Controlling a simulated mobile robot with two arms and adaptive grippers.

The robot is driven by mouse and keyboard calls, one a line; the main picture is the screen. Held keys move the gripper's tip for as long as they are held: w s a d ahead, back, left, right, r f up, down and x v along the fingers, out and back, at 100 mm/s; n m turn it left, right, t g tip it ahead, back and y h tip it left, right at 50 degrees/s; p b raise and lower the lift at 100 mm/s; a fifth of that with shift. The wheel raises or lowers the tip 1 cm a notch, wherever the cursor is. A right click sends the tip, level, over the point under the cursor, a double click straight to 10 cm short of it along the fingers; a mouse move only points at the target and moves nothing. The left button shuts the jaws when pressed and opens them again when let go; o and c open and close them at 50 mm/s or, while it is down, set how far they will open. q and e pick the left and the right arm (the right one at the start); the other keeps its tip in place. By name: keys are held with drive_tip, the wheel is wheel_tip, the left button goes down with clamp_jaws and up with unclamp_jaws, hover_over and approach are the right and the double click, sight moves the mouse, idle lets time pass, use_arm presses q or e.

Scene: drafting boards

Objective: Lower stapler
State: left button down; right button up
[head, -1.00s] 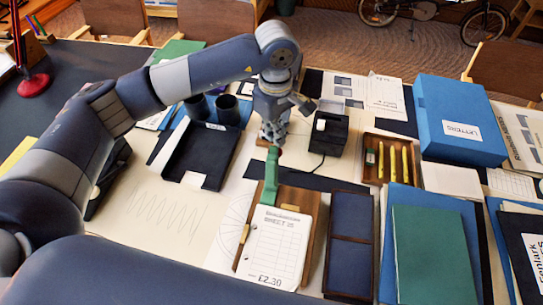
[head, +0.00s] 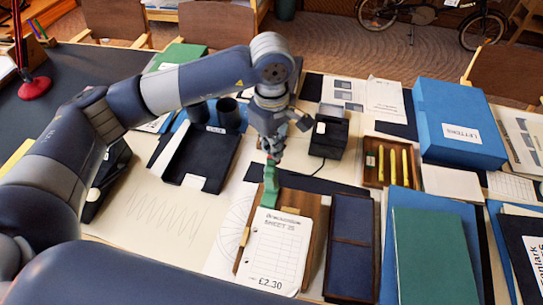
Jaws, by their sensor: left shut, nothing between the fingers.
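The green stapler (head: 270,187) stands at the top end of a brown wooden board (head: 312,215), by the upper edge of a white printed sheet (head: 277,253). My left gripper (head: 272,157) is shut and empty, pointing down right at the far upper end of the stapler. It looks very close to the stapler; I cannot tell whether they touch. The fingertips are small and partly hidden by the wrist. My right gripper is not in the head view.
A black device (head: 328,136) stands just right of my gripper. A black tray (head: 203,157) lies to the left. A wooden pencil tray (head: 372,173), a blue box (head: 460,122) and a dark blue case (head: 350,245) are to the right. Cream paper at left is mostly clear.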

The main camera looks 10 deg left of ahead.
use_arm(q)
drive_tip(key=shift+s+f, duration=0.95)
drive_tip(key=shift+s, duration=0.15)
drive_tip(key=shift+w+d, duration=0.1)
drive_tip(key=shift+w, duration=0.35)
drive_tip(key=shift+w+r, duration=0.15)
drive_tip(key=shift+w, duration=0.15)
drive_tip(key=r, duration=0.1)
drive_tip(key=r+p, duration=0.1)
drive_tip(key=r, duration=0.1)
drive_tip(key=r+p, duration=0.1)
drive_tip(key=shift+s+r, duration=0.3)
drive_tip(key=shift+r, duration=0.1)
drive_tip(key=shift+w+r+p, duration=0.15)
drive_tip(key=shift+r+p, duration=0.25)
drive_tip(key=shift+r, duration=0.15)
